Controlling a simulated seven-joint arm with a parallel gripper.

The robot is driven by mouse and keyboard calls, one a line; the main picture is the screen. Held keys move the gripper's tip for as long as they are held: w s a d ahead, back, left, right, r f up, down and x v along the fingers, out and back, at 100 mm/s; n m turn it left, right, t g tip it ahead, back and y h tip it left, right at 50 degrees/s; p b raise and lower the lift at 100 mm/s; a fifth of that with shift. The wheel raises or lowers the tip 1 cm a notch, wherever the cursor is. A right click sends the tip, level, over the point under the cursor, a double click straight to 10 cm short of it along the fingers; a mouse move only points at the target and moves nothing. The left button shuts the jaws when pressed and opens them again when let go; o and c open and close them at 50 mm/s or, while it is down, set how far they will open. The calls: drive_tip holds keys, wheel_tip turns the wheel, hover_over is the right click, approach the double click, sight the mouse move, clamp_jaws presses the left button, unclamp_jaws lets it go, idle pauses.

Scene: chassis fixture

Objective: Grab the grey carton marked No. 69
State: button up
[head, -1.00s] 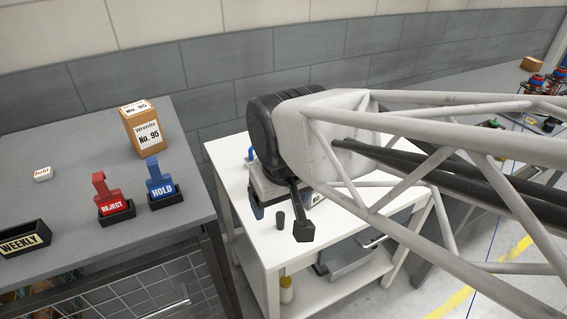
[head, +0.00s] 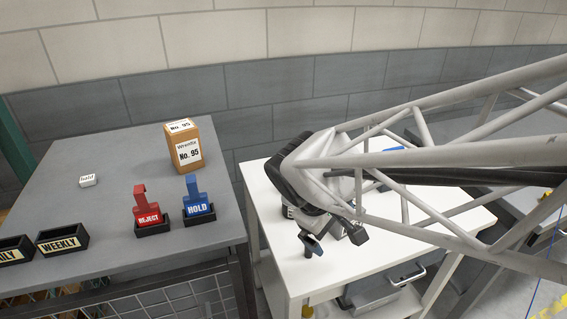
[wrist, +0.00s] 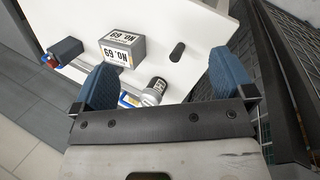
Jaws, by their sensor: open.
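The grey carton marked No. 69 (wrist: 122,50) stands on the white table (wrist: 178,22) in the wrist view, with its label upside down in the picture. It lies beyond my gripper (wrist: 160,84), toward the left finger and apart from it. My gripper is open and empty, with blue finger pads spread wide. In the head view my gripper (head: 332,238) is over the white table, and my arm hides most of what lies beneath it, so the carton cannot be made out clearly there.
A silver-and-dark cylinder (wrist: 154,90) stands between the fingers, close to the carton. A dark box (wrist: 66,50) with red and blue parts is left of the carton. On the grey table are a brown No. 95 carton (head: 185,147), a red REJECT holder (head: 147,214) and a blue HOLD holder (head: 197,205).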

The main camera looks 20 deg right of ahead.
drive_tip(key=w+d+f+n+h, duration=0.5)
drive_tip(key=w+f+n, duration=0.1)
drive_tip(key=n, duration=0.1)
drive_tip(key=n+t+h, duration=0.3)
drive_tip(key=n+h, duration=0.1)
drive_tip(key=n, duration=0.5)
hover_over(337, 230)
drive_tip(key=w+a, duration=0.2)
drive_tip(key=a, duration=0.2)
drive_tip(key=f, duration=0.5)
drive_tip(key=shift+s+d+f, duration=0.15)
drive_tip(key=shift+s+f, duration=0.05)
drive_tip(key=shift+f, duration=0.15)
drive_tip(key=shift+d, duration=0.1)
drive_tip(key=shift+x, duration=1.2)
drive_tip(key=shift+f, duration=0.1)
drive_tip(key=shift+x, duration=2.55)
drive_tip(key=shift+f, duration=0.1)
drive_tip(key=c, duration=1.1)
